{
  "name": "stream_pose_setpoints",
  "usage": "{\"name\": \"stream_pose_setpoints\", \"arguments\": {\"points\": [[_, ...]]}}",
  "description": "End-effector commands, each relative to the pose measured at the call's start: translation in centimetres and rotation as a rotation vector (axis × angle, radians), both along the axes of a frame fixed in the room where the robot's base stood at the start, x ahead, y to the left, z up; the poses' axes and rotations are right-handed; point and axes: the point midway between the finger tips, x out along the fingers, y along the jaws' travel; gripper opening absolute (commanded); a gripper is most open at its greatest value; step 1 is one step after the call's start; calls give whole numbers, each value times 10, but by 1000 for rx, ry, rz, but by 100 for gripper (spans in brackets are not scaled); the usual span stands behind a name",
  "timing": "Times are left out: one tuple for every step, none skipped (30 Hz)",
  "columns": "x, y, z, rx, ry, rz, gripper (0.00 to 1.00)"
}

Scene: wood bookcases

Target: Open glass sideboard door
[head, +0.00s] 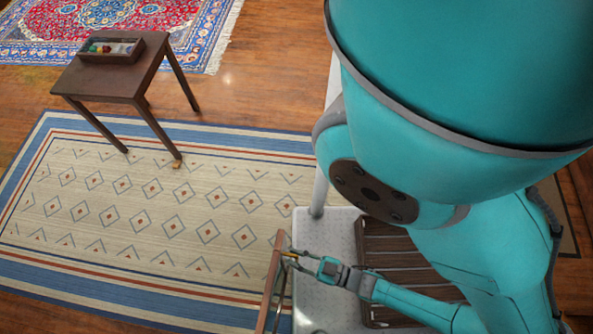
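A narrow wood-framed panel (268,285), which looks like the glass sideboard door, stands at the bottom centre of the head view. It is seen steeply from above, and its lower end runs out of the picture. The sideboard's body cannot be made out. My gripper (291,257) is at the panel's upper right side, with its fingertips at or very near the frame. A small yellowish part shows between the fingertips and the frame, perhaps a handle. The fingers are too small to tell whether they are open or shut, or whether they touch the panel.
A dark wooden table (148,72) with a small tray (137,58) of coloured items stands at the upper left. A red rug (70,28) lies at the back.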

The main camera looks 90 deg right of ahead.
Motion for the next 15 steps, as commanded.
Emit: {"name": "stream_pose_setpoints", "arguments": {"points": [[0,0,0,0,0,-1,22],[0,0,0,1,1,-1,22],[0,0,0,1,1,-2,22],[0,-1,0,1,1,-2,22],[0,-1,0,1,1,-2,22],[-1,0,-1,2,2,-2,22],[-2,0,-1,3,1,-2,22],[-4,1,-1,3,2,-2,22],[-7,2,-1,4,2,-2,22],[-10,4,-1,5,1,-2,22],[-13,5,-1,5,1,-1,22],[-19,8,-1,5,4,-1,22],[-25,9,-2,5,5,-1,22],[-30,12,-2,5,5,0,22],[-37,14,-2,6,3,0,22]]}}
